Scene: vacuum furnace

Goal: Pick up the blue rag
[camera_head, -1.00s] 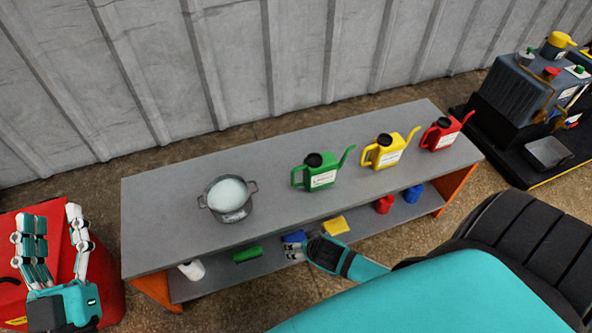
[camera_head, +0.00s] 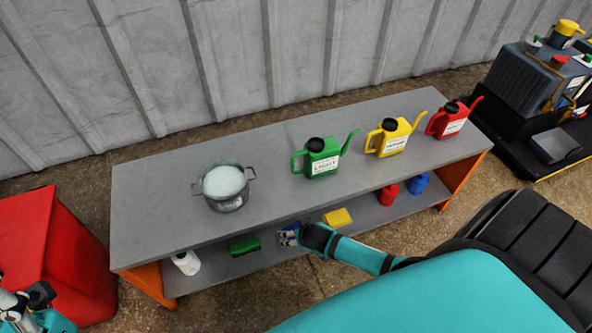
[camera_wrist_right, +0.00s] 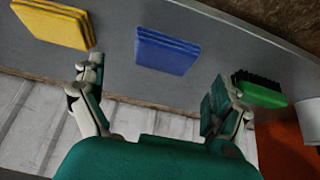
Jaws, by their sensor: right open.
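The blue rag (camera_wrist_right: 167,50) is a folded stack lying flat on the lower shelf, seen whole in the right wrist view. In the head view it is mostly hidden behind my right gripper (camera_head: 287,236), which reaches in under the tabletop. In the right wrist view my right gripper (camera_wrist_right: 155,85) is open and empty, its fingers spread wide. The rag lies beyond the gap between its fingertips, apart from them. My left gripper (camera_head: 22,302) is partly cut off at the lower left corner, and its fingers are unclear.
On the lower shelf (camera_wrist_right: 135,88), a yellow rag (camera_wrist_right: 55,24) and a green brush (camera_wrist_right: 260,90) flank the blue rag. The tabletop (camera_head: 270,160) above holds a pot and several cans.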

